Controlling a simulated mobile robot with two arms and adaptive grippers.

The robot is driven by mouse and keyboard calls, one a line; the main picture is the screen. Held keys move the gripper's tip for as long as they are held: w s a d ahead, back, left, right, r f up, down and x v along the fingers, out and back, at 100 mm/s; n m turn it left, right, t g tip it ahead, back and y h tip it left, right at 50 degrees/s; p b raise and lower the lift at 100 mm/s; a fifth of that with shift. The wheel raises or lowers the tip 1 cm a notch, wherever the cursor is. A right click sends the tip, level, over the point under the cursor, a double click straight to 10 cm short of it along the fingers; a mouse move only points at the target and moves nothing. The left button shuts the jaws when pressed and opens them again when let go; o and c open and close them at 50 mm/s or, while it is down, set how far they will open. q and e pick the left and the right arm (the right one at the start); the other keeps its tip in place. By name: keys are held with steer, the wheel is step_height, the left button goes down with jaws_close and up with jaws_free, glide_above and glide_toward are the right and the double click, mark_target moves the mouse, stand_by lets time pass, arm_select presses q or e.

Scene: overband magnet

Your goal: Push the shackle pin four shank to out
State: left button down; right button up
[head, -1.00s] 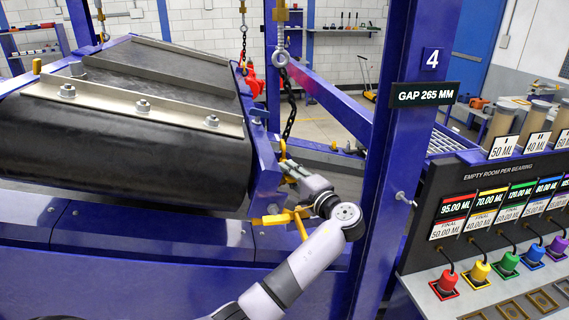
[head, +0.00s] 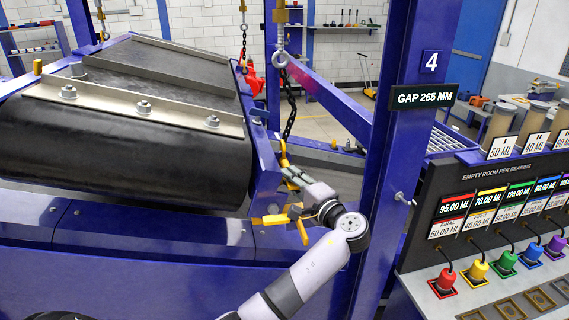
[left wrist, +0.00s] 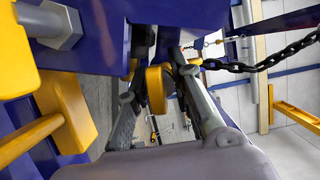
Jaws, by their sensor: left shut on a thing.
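The yellow shackle (head: 284,157) hangs at the lower end of the black chain, by the corner of the blue magnet frame under the post marked 4. My left gripper (head: 289,175) is at this shackle. In the left wrist view my left gripper (left wrist: 158,92) has its two fingers on either side of a rounded yellow shackle part (left wrist: 157,88) and is shut on it. This part may be the pin; the fingers hide much of it, and I cannot tell how far its shank stands out. My right gripper is not in view.
A yellow lever (head: 301,230) and yellow bar (head: 270,220) sit just below the gripper. The blue post (head: 400,150) stands close right of my arm. The black chain (left wrist: 270,60) runs past the gripper. A grease panel (head: 500,190) stands at the right.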

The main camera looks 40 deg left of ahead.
mark_target(297, 189)
arm_select(q)
steer(key=shift+s+d+f+p, duration=0.1)
steer(key=shift+s+d+p, duration=0.35)
steer(key=shift+s+d, duration=0.65)
steer(key=c, duration=1.3)
jaws_free()
steer(key=shift+w+d, duration=0.1)
steer(key=shift+c, duration=0.2)
steer(key=shift+d, duration=0.1)
steer(key=v, duration=1.2)
